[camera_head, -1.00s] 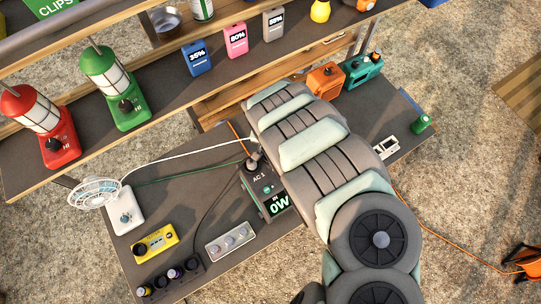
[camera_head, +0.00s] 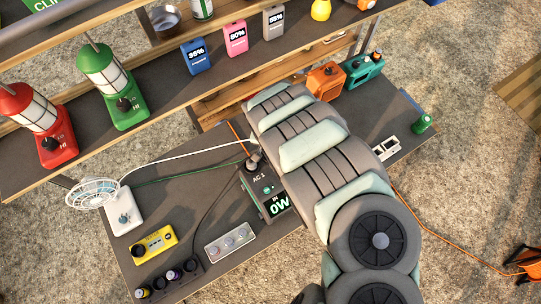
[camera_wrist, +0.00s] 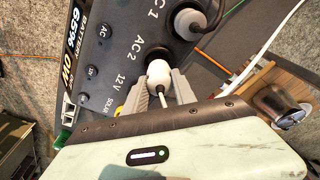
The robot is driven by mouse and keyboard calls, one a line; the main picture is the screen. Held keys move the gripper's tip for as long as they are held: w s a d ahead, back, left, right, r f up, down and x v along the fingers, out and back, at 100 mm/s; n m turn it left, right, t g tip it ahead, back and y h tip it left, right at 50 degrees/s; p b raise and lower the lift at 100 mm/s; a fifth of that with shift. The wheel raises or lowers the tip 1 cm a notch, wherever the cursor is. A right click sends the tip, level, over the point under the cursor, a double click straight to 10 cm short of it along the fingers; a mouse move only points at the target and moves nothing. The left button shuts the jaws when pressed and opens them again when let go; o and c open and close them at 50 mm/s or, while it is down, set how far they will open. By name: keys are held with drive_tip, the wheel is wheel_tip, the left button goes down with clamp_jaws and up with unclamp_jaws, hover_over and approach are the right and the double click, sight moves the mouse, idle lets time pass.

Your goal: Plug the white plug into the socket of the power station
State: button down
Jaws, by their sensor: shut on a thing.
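The power station (camera_head: 267,194) stands on the dark table and is partly hidden behind my arm in the head view. In the wrist view, its panel (camera_wrist: 112,58) shows sockets marked AC and 12V. My gripper (camera_wrist: 161,90) is shut on the white plug (camera_wrist: 160,72), which is right at the dark AC2 socket (camera_wrist: 156,54). I cannot tell how deep the plug sits. Its white cord runs back between the fingers. My fingertips are hidden behind my arm in the head view.
A grey plug (camera_wrist: 189,22) with a dark cord sits in AC1 beside my gripper. A white cable (camera_head: 190,154) runs across from near the fan (camera_head: 95,194). A strip with knobs (camera_head: 229,238) lies left of the station. A shelf with lanterns (camera_head: 112,85) stands behind.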

drive_tip(key=shift+f+b, duration=1.2)
drive_tip(key=shift+f, duration=0.25)
drive_tip(key=c, duration=0.9)
unclamp_jaws()
drive_tip(key=shift+c, duration=0.2)
drive_tip(key=shift+r, duration=0.15)
